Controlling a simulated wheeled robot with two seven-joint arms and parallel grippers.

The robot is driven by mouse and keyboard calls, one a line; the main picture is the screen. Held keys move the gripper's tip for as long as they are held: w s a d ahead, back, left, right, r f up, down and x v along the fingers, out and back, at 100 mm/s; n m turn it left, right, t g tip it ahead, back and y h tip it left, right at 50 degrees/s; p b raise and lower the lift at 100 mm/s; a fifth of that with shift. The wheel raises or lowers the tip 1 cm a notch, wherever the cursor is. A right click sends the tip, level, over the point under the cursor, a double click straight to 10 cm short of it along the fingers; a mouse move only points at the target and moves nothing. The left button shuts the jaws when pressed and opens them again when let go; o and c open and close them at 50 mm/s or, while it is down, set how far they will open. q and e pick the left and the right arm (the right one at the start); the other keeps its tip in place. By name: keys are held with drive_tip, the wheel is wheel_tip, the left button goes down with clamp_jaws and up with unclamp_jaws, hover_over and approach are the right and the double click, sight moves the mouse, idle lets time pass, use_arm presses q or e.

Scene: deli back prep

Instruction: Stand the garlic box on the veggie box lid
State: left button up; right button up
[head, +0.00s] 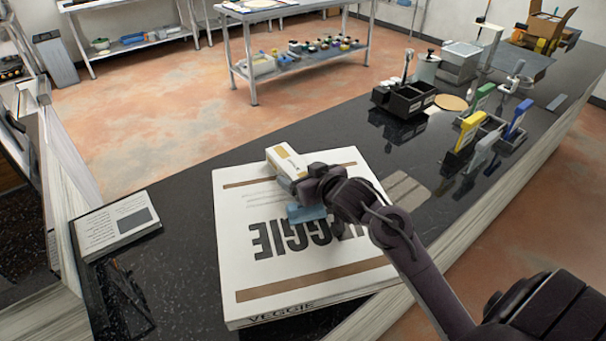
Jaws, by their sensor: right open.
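The white veggie box (240,213) lies flat on the dark counter, its printed lid facing up. A small white and tan box, which looks like the garlic box (287,159), is at the lid's far edge, touching or just over it. Its near end is partly hidden by my right gripper (297,199). My right gripper is open above the lid, its blue fingers just on the near side of the small box. I cannot tell whether the fingers touch it. My left gripper is out of view.
A white printed box or sign (115,222) lies at the counter's left end. Black bins (404,99) and holders with yellow, green and blue handled tools (468,133) stand farther right. Counter behind the box is clear.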

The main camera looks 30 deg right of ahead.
drive_tip(key=shift+s, duration=0.1)
drive_tip(key=shift+p+v, duration=2.45)
drive_tip(key=shift+v, duration=1.45)
drive_tip(key=shift+r, duration=0.1)
drive_tip(key=shift+s+r, duration=0.1)
drive_tip(key=shift+s, duration=0.4)
drive_tip(key=v, duration=0.6)
drive_tip(key=shift+s+r+b, duration=0.2)
drive_tip(key=shift+s+b, duration=0.15)
